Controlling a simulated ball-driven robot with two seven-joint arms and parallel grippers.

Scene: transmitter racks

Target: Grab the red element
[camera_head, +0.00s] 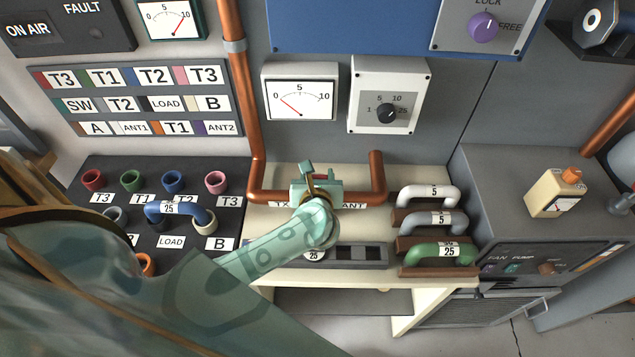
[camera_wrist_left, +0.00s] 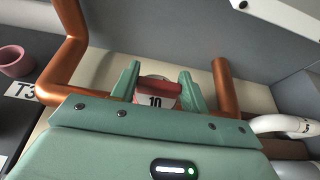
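The red element shows in the left wrist view (camera_wrist_left: 172,88) as a red handle with a white label reading 10. It lies between the two fingers of my left gripper (camera_wrist_left: 158,82). The fingers stand apart, one on either side of it; I cannot tell whether they touch it. In the head view my left gripper (camera_head: 318,185) is over the rack's back shelf, between the two upright copper pipes, and hides most of the element. My right gripper is not in view.
Copper pipes (camera_head: 376,178) rise on both sides of the gripper. White (camera_head: 428,193), grey (camera_head: 432,220) and green (camera_head: 440,254) handles sit to its right. A blue handle (camera_head: 186,210) is on the dark socket panel (camera_head: 115,167) at left. A meter (camera_head: 299,95) is behind.

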